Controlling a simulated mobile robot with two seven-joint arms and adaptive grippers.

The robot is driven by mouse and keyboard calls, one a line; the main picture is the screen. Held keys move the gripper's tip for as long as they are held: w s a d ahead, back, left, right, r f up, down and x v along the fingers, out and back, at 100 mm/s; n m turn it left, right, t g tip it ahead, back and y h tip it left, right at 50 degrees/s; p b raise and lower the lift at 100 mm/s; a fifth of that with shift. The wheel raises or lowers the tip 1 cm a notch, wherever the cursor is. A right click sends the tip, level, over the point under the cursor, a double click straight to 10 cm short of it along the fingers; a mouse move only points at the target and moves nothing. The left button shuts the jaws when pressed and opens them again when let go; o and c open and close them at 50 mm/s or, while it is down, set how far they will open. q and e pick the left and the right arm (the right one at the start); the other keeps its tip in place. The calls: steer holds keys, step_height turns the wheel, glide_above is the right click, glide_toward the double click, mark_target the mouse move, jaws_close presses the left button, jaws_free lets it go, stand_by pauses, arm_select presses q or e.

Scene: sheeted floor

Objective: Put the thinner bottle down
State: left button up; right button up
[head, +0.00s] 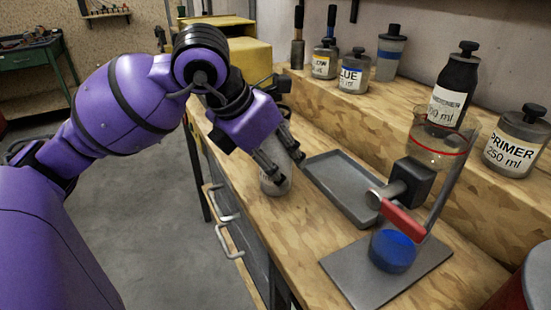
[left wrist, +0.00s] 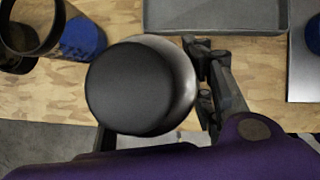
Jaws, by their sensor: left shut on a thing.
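My left gripper (head: 279,155) reaches down over the near edge of the bench. It is shut on the thinner bottle (head: 275,184), a greyish bottle mostly hidden behind the fingers; its label cannot be read. Its base is at or just above the wooden top; I cannot tell if it touches. In the left wrist view the bottle's dark round top (left wrist: 140,85) is large and close, with the gripper fingers (left wrist: 205,85) at its right side. My right gripper is not in view.
A grey tray (head: 340,180) lies just right of the bottle. Labelled bottles, including primer (head: 514,140), stand on the raised shelf (head: 390,110).

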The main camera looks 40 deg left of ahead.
arm_select(q)
steer(key=o, duration=1.6)
steer(key=shift+f, duration=0.1)
steer(key=shift+c, duration=0.2)
steer(key=shift+r, duration=0.25)
steer(key=p+v, duration=0.1)
steer(key=v, duration=1.1)
steer(key=shift+p, duration=0.35)
steer(key=shift+f, duration=0.1)
